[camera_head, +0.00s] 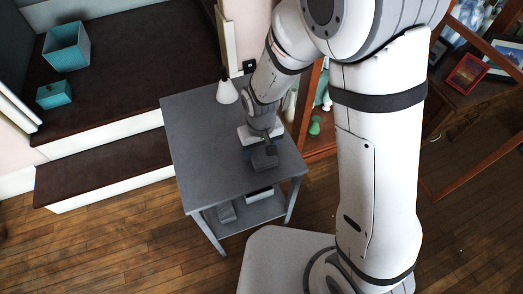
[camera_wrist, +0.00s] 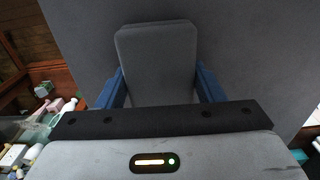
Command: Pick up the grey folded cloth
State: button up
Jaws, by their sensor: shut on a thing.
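The grey folded cloth (camera_wrist: 157,60) is between the two blue fingers of my gripper (camera_wrist: 162,88) in the wrist view. It is a flat grey block with rounded corners, and a finger touches it on each side. In the head view the cloth (camera_head: 265,158) shows as a small dark grey shape at the end of my gripper (camera_head: 262,147), over the grey side table (camera_head: 200,130). I cannot tell whether the cloth rests on the table top or is a little above it.
A white lamp-like object (camera_head: 227,92) stands near the table's back edge. Grey items (camera_head: 228,212) lie on its lower shelf. A glass-fronted cabinet with a green figurine (camera_head: 315,125) stands close on the right. Dark steps with teal boxes (camera_head: 67,46) are at left. The table's left part is clear.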

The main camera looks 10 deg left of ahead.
aim_at(261, 149)
notch_tip(261, 149, up, 10)
jog(key=shift+p, duration=0.55)
jog(key=w+d+f+m+p, duration=0.2)
jog(key=w+d, duration=0.5)
jog(key=d, duration=0.4)
jog(key=w+d+f+m+p, duration=0.3)
jog(key=w+d+f, duration=0.3)
jog(key=d, duration=0.6)
jog(key=shift+w+m, duration=0.6)
jog(key=shift+w, duration=0.1)
jog(key=shift+s+d, duration=0.1)
jog(key=shift+d, duration=0.05)
